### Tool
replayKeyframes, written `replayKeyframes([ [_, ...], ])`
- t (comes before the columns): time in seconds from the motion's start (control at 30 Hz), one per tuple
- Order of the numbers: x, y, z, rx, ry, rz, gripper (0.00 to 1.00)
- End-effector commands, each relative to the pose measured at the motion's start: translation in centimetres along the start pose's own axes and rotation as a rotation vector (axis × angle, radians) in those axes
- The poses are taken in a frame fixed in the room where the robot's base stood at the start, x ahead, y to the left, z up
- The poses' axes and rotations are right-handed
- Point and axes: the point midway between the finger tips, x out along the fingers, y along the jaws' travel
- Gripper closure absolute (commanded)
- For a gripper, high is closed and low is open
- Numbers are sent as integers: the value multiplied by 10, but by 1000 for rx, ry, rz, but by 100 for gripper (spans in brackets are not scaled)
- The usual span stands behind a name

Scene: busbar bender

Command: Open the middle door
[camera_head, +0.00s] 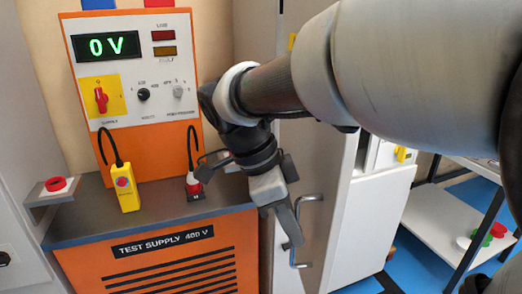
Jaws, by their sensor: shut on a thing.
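A tall pale grey door (325,170) stands right of the orange test supply cabinet, seen at a steep angle. A metal bar handle (307,200) is mounted upright on it; its top and lower ends show. My gripper (291,226) reaches down from my arm and is shut on the handle. The fingers hide the middle of the handle. I cannot tell from this view how far the door stands from its frame.
The orange test supply cabinet (165,240) with a grey top stands close on the left, with a yellow pendant box (126,189) and a red-and-grey plug (194,186) on it. A white cabinet (378,225) and a white shelf (440,220) with coloured buttons are at right. My arm hides the upper right.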

Motion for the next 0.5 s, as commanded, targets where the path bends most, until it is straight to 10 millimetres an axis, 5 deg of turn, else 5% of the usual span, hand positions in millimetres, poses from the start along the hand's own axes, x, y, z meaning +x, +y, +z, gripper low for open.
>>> replayKeyframes([
  [0.07,-6,-2,-3,2,4,-12,100],
  [0.1,-6,-2,-4,3,4,-12,87],
  [0.2,-5,-2,-3,2,3,-10,72],
  [0.5,-3,-2,-2,2,0,-5,72],
])
